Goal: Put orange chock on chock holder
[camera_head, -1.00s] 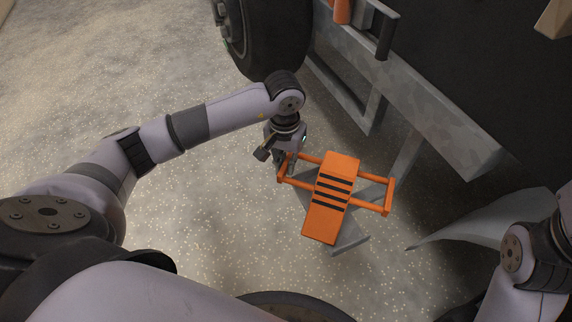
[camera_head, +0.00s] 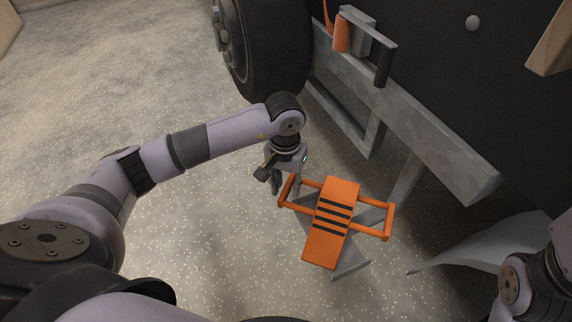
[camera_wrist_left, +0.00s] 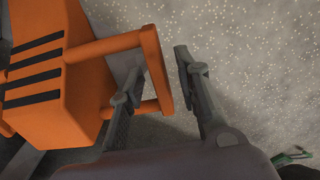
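The orange chock (camera_head: 331,222) has black stripes and an orange handle frame on each side. It rests on grey metal legs on the speckled floor, right of my left gripper (camera_head: 283,184). In the left wrist view, the chock (camera_wrist_left: 40,72) is at the left, and my left gripper (camera_wrist_left: 158,88) is open. Its fingers stand apart on either side of the handle's end bar, one inside the loop and one outside. I cannot tell if they touch it. A grey bracket with an orange grip (camera_head: 341,33) on the vehicle's side may be the chock holder. My right gripper is not in view.
A large black tyre (camera_head: 262,50) stands behind my left arm. A grey metal beam (camera_head: 430,115) with a frame below it runs along the dark vehicle side at the right. A curved grey panel (camera_head: 480,245) is at lower right. The floor at left is clear.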

